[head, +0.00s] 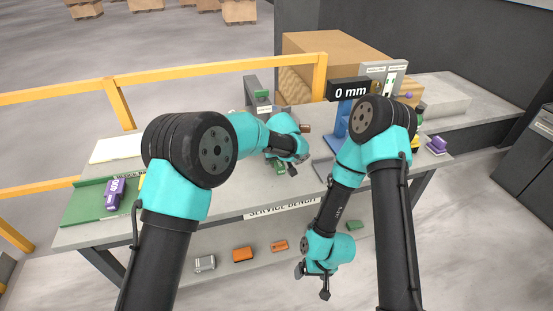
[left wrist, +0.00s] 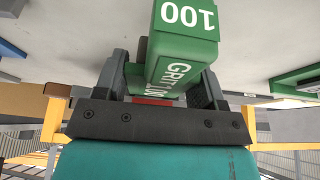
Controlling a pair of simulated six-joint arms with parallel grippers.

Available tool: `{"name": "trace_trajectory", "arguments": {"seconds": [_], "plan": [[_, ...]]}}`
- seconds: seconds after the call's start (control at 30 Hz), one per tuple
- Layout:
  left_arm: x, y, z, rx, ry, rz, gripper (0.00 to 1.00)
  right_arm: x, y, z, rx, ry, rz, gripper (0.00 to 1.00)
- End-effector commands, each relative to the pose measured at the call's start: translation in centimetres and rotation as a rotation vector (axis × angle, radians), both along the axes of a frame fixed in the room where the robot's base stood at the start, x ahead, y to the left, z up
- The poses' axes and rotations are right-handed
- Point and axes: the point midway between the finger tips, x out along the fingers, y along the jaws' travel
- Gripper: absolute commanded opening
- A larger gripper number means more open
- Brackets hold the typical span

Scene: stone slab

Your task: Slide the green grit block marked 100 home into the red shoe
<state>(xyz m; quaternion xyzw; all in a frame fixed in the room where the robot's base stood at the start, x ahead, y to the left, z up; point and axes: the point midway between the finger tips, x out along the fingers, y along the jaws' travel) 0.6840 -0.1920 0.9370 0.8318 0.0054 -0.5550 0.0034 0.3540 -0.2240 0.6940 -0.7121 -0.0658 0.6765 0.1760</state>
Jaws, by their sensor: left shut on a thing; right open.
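The green grit block (left wrist: 185,45) shows large in the left wrist view, with 100 on its end and GRIT lettering on its side. My left gripper (left wrist: 162,88) is shut on it, dark fingers on either side. In the head view the green block (head: 281,169) is just below my left gripper (head: 296,157), over the bench and partly hidden. A small red patch (left wrist: 152,101) shows between the fingers; I cannot tell whether it is the red shoe. My right gripper (head: 313,281) is open and empty, hanging low in front of the bench.
A purple block (head: 115,192) lies in the green tray (head: 82,203) at the left. A black 0 mm display (head: 349,90) stands at the back. Orange blocks (head: 243,254) lie on the lower shelf. A yellow rail (head: 220,70) runs behind the bench (head: 230,203).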

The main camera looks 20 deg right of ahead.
Motion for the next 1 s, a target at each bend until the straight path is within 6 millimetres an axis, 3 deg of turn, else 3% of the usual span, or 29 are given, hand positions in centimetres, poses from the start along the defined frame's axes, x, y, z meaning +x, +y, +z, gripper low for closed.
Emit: {"name": "trace_trajectory", "arguments": {"seconds": [1.0], "plan": [[1.2, 0.0, 0.0, -0.001, -0.001, 0.000, 0.31, 0.0, 0.0, 0.0, 0.000, 0.000, 0.000, 0.89]]}}
